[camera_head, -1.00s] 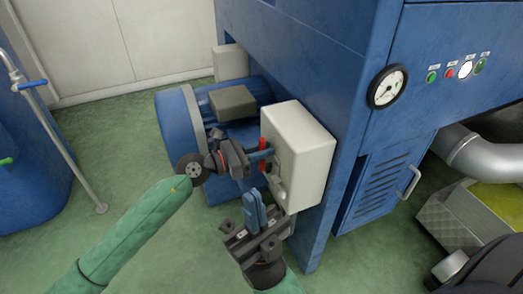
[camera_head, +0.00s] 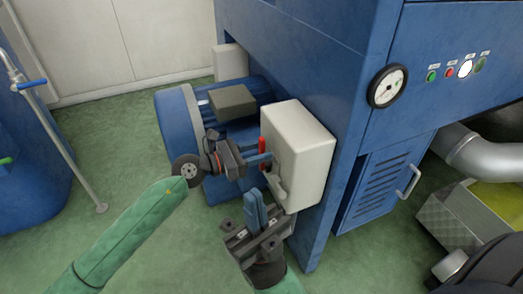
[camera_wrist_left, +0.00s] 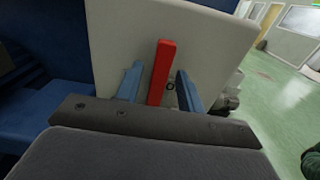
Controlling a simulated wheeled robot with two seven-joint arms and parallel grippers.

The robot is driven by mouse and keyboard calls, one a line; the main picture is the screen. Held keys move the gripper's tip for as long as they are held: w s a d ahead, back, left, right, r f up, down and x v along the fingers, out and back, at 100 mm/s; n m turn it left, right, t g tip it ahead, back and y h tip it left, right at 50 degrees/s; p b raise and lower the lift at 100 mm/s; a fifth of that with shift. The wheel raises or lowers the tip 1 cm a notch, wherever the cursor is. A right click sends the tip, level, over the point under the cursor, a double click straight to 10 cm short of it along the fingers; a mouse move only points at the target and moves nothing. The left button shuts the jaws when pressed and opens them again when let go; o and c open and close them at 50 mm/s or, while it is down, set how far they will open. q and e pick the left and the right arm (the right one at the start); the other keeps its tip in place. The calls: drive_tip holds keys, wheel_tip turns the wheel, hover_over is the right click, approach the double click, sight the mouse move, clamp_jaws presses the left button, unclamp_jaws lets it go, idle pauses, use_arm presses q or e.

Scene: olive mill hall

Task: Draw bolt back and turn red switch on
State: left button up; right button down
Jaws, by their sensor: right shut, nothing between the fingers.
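The red switch (camera_head: 262,145) is a red lever on the front face of a pale box (camera_head: 307,150) fixed to the blue machine. In the left wrist view the red switch (camera_wrist_left: 161,72) stands upright between the two blue fingers of my left gripper (camera_wrist_left: 158,88), with a gap on each side. My left gripper (camera_head: 262,161) is open in front of the box face. My right gripper (camera_head: 255,210) is shut and empty, fingers pointing up, just below and left of the box. A small grey part (camera_head: 277,185) shows low on the box; I cannot tell whether it is the bolt.
A blue motor (camera_head: 178,118) stands behind my left gripper. The blue machine leg (camera_head: 325,215) rises right of the box. A gauge (camera_head: 387,86) and several panel buttons are further right.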

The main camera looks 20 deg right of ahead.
use_arm(q)
drive_tip(key=a, duration=0.6)
drive_tip(key=shift+a, duration=0.4)
drive_tip(key=shift+s+f, duration=0.1)
drive_tip(key=shift+s, duration=0.05)
